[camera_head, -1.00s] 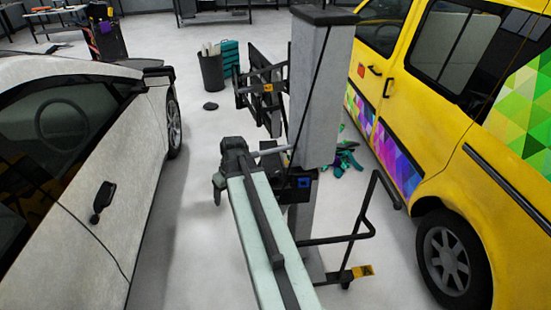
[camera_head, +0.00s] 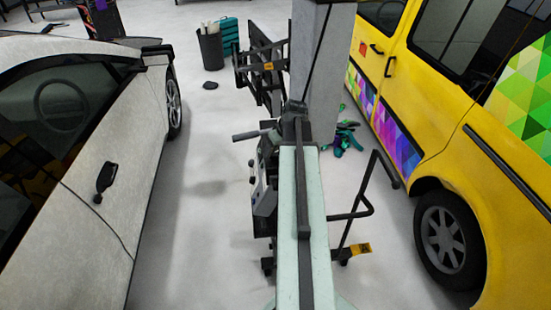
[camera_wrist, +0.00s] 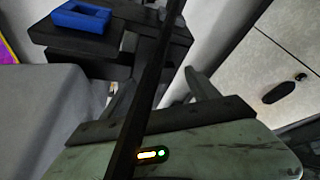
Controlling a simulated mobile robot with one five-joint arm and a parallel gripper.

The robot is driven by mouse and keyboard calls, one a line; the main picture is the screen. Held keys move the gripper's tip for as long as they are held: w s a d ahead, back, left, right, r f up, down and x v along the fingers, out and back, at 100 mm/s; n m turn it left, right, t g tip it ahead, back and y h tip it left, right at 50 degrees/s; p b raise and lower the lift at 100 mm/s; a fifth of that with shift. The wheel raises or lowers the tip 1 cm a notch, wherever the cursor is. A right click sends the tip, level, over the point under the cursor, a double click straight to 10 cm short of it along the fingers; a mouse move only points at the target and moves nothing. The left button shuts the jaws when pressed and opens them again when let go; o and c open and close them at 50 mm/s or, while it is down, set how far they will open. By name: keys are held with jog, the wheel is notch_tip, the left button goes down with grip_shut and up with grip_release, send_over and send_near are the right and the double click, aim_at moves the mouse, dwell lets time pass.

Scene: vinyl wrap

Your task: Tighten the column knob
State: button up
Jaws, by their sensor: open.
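The tall grey column (camera_head: 322,70) stands between the two vehicles, behind my arm. Beside and below it, left of my arm, is a dark fitting (camera_head: 264,200) with a lever-like handle (camera_head: 248,134) and small round ends. I cannot tell which part is the column knob; it may be hidden by my arm. My gripper (camera_head: 297,112) is at the far end of my pale green arm, over the column's near side; its fingers are not distinct. In the wrist view, a black block with a blue square frame (camera_wrist: 80,16) is at the upper left.
A white car (camera_head: 70,200) stands close on the left. A yellow van (camera_head: 420,110) with a coloured pattern stands on the right. A black frame (camera_head: 365,210) sticks out right of my arm.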

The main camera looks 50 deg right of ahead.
jog(key=shift+b+x, duration=0.4)
jog(key=shift+x, duration=0.65)
jog(key=shift+r, duration=0.1)
jog(key=c, duration=1.3)
jog(key=shift+a, duration=0.15)
jog(key=shift+c, duration=0.3)
